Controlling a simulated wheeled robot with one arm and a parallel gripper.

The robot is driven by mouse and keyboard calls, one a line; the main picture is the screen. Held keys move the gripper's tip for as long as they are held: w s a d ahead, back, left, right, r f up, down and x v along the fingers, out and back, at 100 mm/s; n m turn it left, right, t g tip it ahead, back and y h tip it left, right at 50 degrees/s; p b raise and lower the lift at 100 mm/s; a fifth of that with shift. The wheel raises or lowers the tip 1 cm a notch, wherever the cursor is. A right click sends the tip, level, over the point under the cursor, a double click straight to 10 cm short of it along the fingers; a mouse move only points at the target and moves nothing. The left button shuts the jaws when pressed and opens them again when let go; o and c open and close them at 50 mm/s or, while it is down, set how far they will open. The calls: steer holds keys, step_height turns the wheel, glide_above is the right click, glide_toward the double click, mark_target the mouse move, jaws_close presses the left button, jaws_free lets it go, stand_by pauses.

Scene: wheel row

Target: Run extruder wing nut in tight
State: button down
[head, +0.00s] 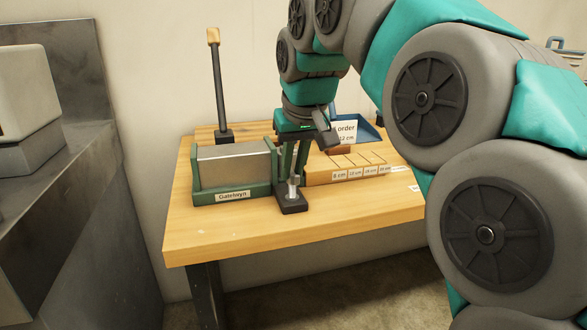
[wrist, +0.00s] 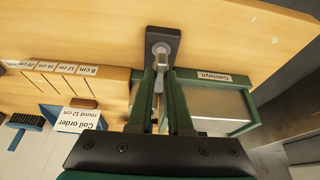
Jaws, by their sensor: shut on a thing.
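The green extruder (head: 232,195), with a grey metal block and a name label, stands on the wooden bench. It also shows in the wrist view (wrist: 205,128). At its right end a black foot (head: 291,205) carries an upright metal post with the small silvery wing nut (head: 294,184). My gripper (head: 293,175) points down over this post, its two green fingers on either side. In the wrist view my gripper (wrist: 159,75) is shut on the wing nut (wrist: 160,52), whose wings are largely hidden between the fingers.
A slotted wooden rack (head: 345,170) marked in centimetres is close right of my fingers, with a brown piece on it. Behind stand a "Coil order" card (head: 345,132) and a blue tray (head: 366,130). A tall lever (head: 217,85) rises behind the extruder. The bench front (head: 230,235) is clear.

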steer(key=shift+m, duration=0.3)
steer(key=c, duration=0.9)
jaws_free()
steer(key=shift+v, duration=3.9)
steer(key=shift+s, duration=0.1)
